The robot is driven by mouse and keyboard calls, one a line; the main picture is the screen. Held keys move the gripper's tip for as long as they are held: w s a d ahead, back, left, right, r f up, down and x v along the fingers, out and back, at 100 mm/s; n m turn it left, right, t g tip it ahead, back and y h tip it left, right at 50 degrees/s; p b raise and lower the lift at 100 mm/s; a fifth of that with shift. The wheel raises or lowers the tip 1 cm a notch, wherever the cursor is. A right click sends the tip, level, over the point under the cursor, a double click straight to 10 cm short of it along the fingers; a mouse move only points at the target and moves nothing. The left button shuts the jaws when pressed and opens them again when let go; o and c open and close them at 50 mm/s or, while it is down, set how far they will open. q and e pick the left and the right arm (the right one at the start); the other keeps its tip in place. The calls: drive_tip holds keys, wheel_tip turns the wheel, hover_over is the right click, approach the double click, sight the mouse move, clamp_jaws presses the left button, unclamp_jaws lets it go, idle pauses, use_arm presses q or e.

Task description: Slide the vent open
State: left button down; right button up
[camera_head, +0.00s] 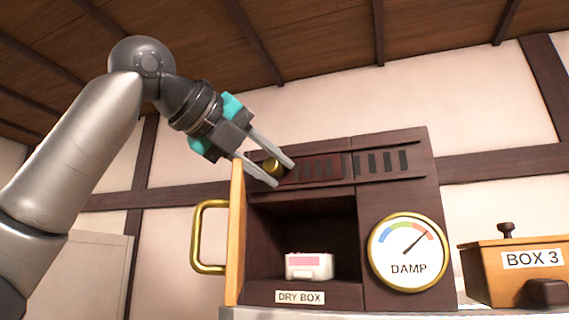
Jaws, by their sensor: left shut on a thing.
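The vent (322,166) is a slatted reddish slider along the top front of the dark wooden dry box (400,190). A round brass knob (273,166) sits at the slider's left end. My left gripper (284,174) comes down from the upper left, with its two fingers on either side of the knob, shut on it. Dark slots (381,162) show to the right of the slider. My right gripper is not in view.
The dry box's door with a brass handle (197,237) stands open at the left. A white package with a pink label (309,266) sits inside. A DAMP dial (408,252) is on the right front, its needle pointing up and right. An orange BOX 3 (500,280) stands at the right.

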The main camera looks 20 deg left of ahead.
use_arm(q)
drive_tip(key=c, duration=1.1)
unclamp_jaws()
drive_tip(key=shift+a, duration=0.1)
drive_tip(key=o, duration=0.5)
drive_tip(key=shift+a, duration=0.25)
drive_tip(key=shift+d, duration=0.2)
drive_tip(key=b+v, duration=0.1)
drive_tip(key=v, duration=1.4)
drive_tip(key=shift+s, duration=0.1)
